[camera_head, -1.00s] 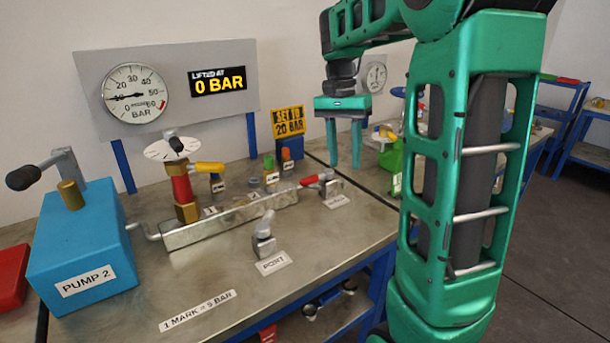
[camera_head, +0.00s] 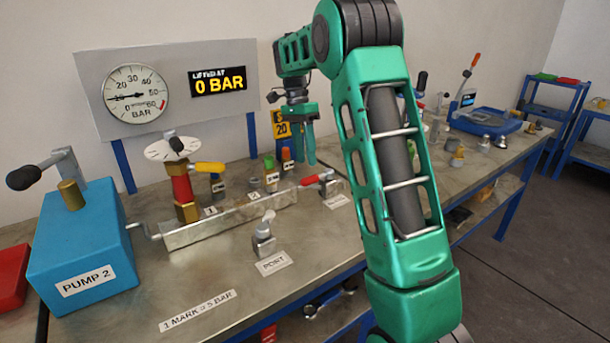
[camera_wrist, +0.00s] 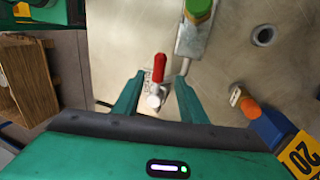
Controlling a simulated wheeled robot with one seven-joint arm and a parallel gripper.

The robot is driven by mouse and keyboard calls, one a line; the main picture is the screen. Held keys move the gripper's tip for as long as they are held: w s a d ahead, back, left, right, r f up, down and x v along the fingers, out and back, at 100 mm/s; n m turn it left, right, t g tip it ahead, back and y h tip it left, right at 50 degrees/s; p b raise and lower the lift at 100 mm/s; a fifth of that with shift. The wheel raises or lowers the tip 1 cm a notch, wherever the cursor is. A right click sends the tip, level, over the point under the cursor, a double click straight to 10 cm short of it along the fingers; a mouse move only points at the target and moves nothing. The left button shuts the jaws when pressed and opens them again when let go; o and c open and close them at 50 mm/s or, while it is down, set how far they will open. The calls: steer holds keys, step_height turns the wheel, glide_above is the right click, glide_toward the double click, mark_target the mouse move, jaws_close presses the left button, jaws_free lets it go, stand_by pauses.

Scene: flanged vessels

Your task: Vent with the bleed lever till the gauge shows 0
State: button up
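The bleed lever, with a red handle (camera_head: 312,180), sits at the right end of the metal block (camera_head: 230,221); its label is too small to read. It also shows in the wrist view (camera_wrist: 159,68). My gripper (camera_head: 302,162) is above and behind this end of the block in the head view. In the wrist view my gripper (camera_wrist: 158,108) is open, with the red handle showing between its fingers and a pale round end below it; contact cannot be told. The round gauge (camera_head: 135,94) has its needle pointing left, near the 10 mark.
A display (camera_head: 218,81) reads "LIFTED AT 0 BAR". The blue pump (camera_head: 85,245) is at left. A "20" sign (camera_head: 281,124) stands close behind my gripper.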

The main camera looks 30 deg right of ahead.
mark_target(315, 178)
steer(key=x, duration=0.6)
jaws_close()
steer(key=shift+a, duration=0.2)
